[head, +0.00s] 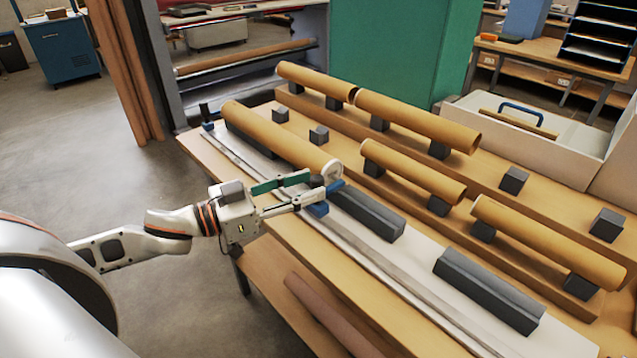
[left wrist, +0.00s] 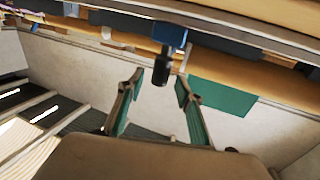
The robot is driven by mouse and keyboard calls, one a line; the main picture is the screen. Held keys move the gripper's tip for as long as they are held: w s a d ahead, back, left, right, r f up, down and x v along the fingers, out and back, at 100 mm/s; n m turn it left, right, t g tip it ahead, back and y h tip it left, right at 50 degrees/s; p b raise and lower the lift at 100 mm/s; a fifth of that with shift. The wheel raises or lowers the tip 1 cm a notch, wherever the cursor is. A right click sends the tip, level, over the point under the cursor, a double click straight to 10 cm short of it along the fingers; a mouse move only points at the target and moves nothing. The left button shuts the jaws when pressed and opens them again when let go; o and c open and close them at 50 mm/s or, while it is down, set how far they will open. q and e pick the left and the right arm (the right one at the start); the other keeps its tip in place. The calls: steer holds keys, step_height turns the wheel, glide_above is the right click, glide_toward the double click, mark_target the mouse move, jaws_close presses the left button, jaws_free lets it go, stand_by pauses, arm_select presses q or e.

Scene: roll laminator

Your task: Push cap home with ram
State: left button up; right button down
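A brown cardboard tube (head: 275,135) lies in a dark cradle along the table's front rail. A pale round cap (head: 333,170) shows at its near end; I cannot tell how far in it sits. A ram with a blue block (head: 318,210) and a dark upright knob stands beside that end, partly hidden by my fingers. In the left wrist view the ram's black knob (left wrist: 162,70) hangs below its blue block (left wrist: 170,35). My left gripper (head: 320,185) is open, its fingers on either side of the knob (left wrist: 158,88), with gaps visible. My right gripper is out of view.
Another blue block with a dark knob (head: 206,115) stands at the rail's far end. Several tubes (head: 415,118) rest on dark blocks behind. Empty dark cradles (head: 488,290) stand to the right. A white bin (head: 560,150) stands at the back right.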

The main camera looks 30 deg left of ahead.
mark_target(318, 183)
arm_select(q)
steer(key=shift+x, duration=1.7)
jaws_close()
